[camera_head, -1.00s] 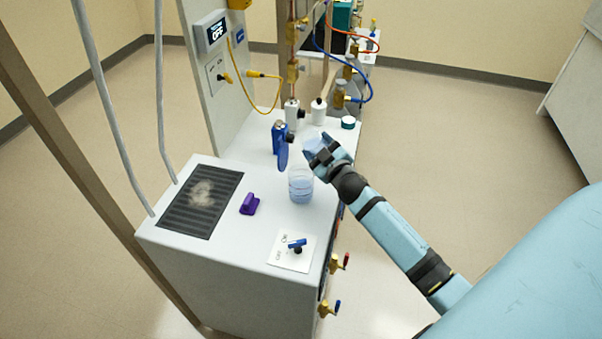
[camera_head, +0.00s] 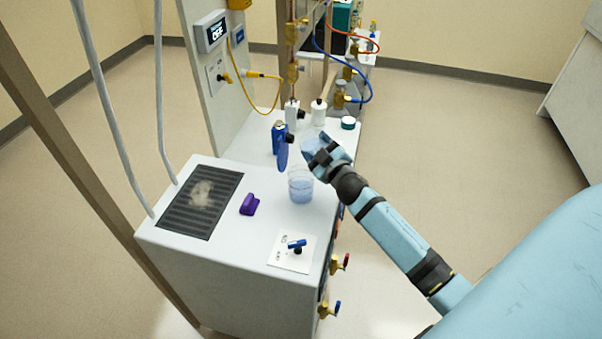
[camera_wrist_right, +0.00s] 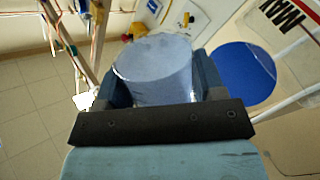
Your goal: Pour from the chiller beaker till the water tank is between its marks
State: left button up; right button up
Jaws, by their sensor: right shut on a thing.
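My right gripper (camera_head: 318,153) is shut on a clear beaker (camera_head: 314,141), held in the air above the right edge of the white chiller top (camera_head: 222,183). In the right wrist view the bluish beaker (camera_wrist_right: 155,72) sits between both fingers. The water tank (camera_head: 300,187), a clear round vessel with pale blue water in it, stands on the chiller top, below and left of the gripper. My left gripper is out of view.
A blue disc (camera_head: 283,156) stands upright behind the tank. A blue can (camera_head: 279,136), white bottles (camera_head: 318,112) and a teal-lidded jar (camera_head: 348,123) are farther back.

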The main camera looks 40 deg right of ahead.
jog(key=shift+a+r+n, duration=0.1)
jog(key=shift+r+n, duration=0.3)
jog(key=shift+n, duration=0.4)
dwell(1.2)
jog(key=shift+f+n+t+y+b, duration=0.2)
jog(key=shift+f+n+b, duration=0.1)
jog(key=shift+n+b, duration=0.6)
jog(key=shift+f+n+t+y+b, duration=0.1)
jog(key=shift+f+n+t+b, duration=0.15)
jog(key=shift+n+b, duration=0.65)
dwell(3.3)
jog(key=shift+r+n, duration=0.1)
jog(key=shift+n, duration=0.3)
dwell(0.5)
